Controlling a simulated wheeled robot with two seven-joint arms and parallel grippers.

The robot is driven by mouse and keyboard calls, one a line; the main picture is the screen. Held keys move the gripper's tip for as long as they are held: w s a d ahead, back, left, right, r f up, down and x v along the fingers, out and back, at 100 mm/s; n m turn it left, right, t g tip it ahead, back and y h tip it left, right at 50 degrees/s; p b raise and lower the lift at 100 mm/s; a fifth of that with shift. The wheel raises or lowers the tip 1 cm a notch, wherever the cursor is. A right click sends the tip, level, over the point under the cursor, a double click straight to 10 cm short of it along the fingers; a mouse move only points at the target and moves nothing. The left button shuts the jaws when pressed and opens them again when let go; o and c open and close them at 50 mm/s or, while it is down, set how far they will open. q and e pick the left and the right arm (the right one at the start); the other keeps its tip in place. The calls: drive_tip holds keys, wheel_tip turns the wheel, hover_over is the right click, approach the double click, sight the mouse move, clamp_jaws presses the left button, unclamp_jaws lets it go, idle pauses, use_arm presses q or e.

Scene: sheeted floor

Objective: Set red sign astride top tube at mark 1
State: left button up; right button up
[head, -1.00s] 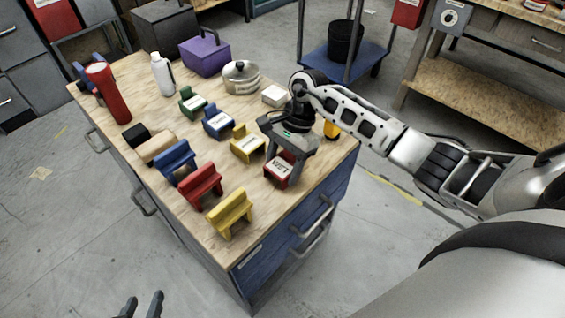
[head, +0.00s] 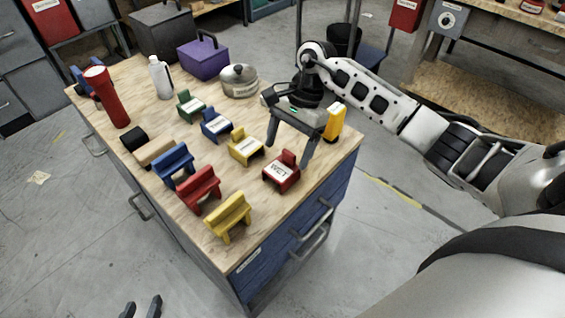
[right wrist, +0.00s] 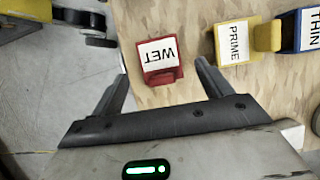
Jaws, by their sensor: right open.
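The red sign (head: 282,172) with a white WET label rests on the bench top near its right corner. In the right wrist view the sign (right wrist: 161,60) lies beyond and between the finger tips, not gripped. My right gripper (head: 289,150) is open and empty, raised behind the sign and apart from it. In the right wrist view its two fingers (right wrist: 160,72) are spread wide. My left gripper (head: 141,307) shows only its finger tips at the bottom edge, spread apart with nothing between them. I cannot make out a top tube or mark 1.
Labelled yellow (head: 246,147), blue (head: 216,125) and green (head: 190,106) signs stand in a row. Plain blue (head: 174,165), red (head: 200,188) and yellow (head: 229,215) pieces stand nearer. A yellow object (head: 335,123) stands by the right gripper. A pot (head: 239,81) stands behind.

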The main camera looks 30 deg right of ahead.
drive_tip(key=v, duration=0.6)
idle(0.4)
